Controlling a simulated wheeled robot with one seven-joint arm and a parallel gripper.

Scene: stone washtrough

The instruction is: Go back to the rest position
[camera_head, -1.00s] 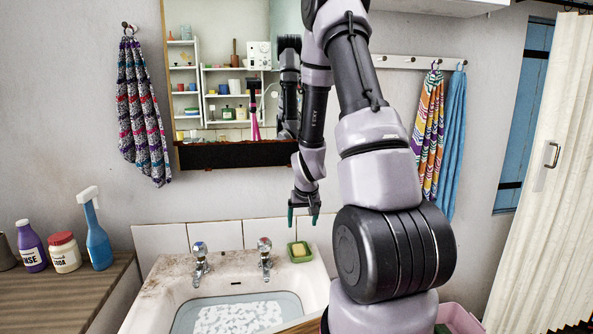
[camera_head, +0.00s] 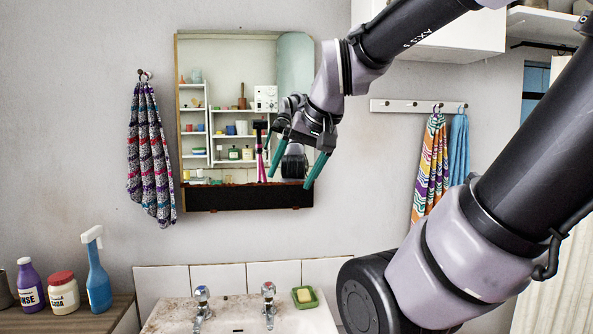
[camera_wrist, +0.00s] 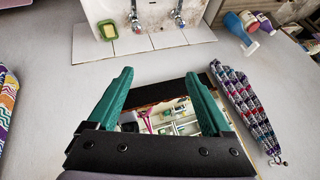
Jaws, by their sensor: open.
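My gripper (camera_head: 297,165) is open and empty, with its two green fingers spread apart. In the head view it hangs in front of the mirror (camera_head: 226,70), toward the mirror's right side, fingers pointing down. In the wrist view my gripper (camera_wrist: 160,88) shows its fingers at left and right, with nothing between them but the mirror (camera_wrist: 190,128) behind. My arm comes in from the right and bends over to the gripper.
Below is the sink (camera_head: 232,325) with two taps, and a soap in a green dish (camera_head: 306,303). Bottles, including a blue spray bottle (camera_head: 97,275), stand on the left counter. A patterned towel (camera_head: 151,155) hangs left; more cloths (camera_head: 431,170) hang right. A white cabinet (camera_head: 440,35) is upper right.

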